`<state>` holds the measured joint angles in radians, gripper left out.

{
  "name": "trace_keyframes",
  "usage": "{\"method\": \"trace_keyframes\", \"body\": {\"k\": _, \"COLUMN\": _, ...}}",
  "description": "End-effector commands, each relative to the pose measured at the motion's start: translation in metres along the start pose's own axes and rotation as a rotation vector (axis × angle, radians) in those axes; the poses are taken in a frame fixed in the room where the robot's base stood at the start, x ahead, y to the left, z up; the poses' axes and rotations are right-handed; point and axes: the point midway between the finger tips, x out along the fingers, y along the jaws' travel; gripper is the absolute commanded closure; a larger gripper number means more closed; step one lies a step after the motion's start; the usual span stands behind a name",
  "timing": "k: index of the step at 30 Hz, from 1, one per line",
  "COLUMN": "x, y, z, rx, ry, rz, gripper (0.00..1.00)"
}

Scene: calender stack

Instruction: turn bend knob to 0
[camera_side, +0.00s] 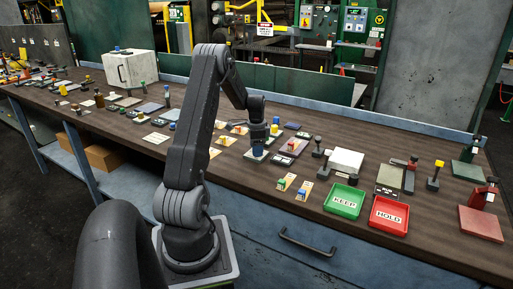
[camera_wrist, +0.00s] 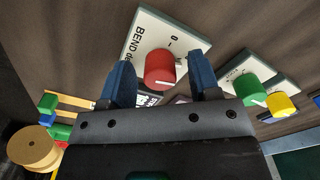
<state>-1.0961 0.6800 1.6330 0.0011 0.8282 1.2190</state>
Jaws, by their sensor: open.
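The bend knob (camera_wrist: 159,68) is a red round knob on a white plate (camera_wrist: 150,30) lettered "BEND", with a 0 and a short tick beyond the knob. A pale mark shows on the knob's near side, but its exact setting is hard to read. My gripper (camera_wrist: 161,78) is open, with one blue finger to the left of the knob and one to the right. Gaps show between fingers and knob in this view; contact cannot be told. In the side view my gripper (camera_side: 257,152) points down over the bench, hiding the knob.
A green knob (camera_wrist: 249,88) and a yellow knob (camera_wrist: 281,104) stand on plates to the right in the wrist view. A tan round piece (camera_wrist: 33,147) is at lower left. In the side view, the green KEEP tray (camera_side: 345,190) and red HOLD tray (camera_side: 376,224) sit to the right.

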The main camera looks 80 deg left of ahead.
Motion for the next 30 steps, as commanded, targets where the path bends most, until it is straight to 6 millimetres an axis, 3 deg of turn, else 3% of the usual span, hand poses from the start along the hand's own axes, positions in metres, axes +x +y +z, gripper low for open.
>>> {"method": "trace_keyframes", "body": {"k": 2, "x": -0.0001, "y": 0.0000, "z": 0.0000, "rx": 0.000, "ry": 0.000, "rz": 0.000, "gripper": 0.47}}
{"method": "trace_keyframes", "body": {"k": 16, "x": -0.0005, "y": -0.0001, "z": 0.0000, "rx": 0.000, "ry": 0.000, "rz": 0.000, "gripper": 0.92}}
{"method": "trace_keyframes", "body": {"k": 30, "x": -0.0006, "y": -0.0001, "z": -0.0002, "rx": -0.118, "ry": 0.001, "rz": 0.000, "gripper": 0.93}}
